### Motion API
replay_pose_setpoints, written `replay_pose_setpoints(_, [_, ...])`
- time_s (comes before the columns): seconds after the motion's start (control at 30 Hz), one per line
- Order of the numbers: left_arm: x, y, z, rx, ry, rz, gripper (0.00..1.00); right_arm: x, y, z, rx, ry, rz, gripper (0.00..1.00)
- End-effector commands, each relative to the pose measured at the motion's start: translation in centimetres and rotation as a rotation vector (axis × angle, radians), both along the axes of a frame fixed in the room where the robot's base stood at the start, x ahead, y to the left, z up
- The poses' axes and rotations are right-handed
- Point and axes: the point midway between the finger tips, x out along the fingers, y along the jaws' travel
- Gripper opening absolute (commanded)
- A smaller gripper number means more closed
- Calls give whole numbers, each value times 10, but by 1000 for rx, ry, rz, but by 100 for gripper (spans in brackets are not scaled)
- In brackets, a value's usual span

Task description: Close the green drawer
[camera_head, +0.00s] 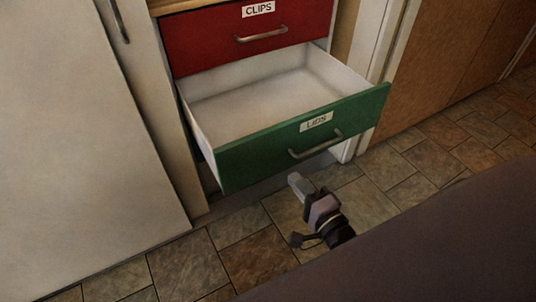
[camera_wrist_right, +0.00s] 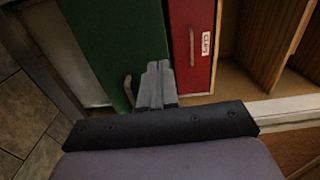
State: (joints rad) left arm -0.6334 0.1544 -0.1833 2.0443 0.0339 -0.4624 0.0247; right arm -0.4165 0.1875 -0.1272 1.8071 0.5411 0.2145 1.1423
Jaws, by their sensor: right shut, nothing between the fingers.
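The green drawer (camera_head: 270,150) with a label reading LIDS stands pulled well out of the cabinet, and its white inside looks empty. Its metal handle (camera_head: 315,145) is on the green front. My right gripper (camera_head: 296,180) is shut and empty, just in front of and below the green front in the head view. In the right wrist view, the shut fingers (camera_wrist_right: 157,75) show between the green front (camera_wrist_right: 115,45) and the red drawer, close by the green drawer's handle (camera_wrist_right: 129,92). I cannot tell whether they touch it. My left gripper is not in view.
A red drawer (camera_head: 245,38) labelled CLIPS is shut above the green one. A pale cabinet door (camera_head: 75,140) stands at the left, wooden panels (camera_head: 440,60) at the right. The tiled floor (camera_head: 235,250) in front shows no loose objects.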

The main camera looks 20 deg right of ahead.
Motion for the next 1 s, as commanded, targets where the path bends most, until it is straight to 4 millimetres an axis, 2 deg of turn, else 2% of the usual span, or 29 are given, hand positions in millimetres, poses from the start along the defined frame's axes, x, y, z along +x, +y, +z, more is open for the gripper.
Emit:
replay_pose_setpoints(0.17, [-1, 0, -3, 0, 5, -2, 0, 12, -1, 0, 23, -8, -6, 0])
replay_pose_setpoints(0.7, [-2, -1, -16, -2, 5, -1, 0, 99, 7, 0, 19, -8, -5, 0])
replay_pose_setpoints(1.0, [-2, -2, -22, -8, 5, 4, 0, 133, 9, -1, 17, -6, -4, 0])
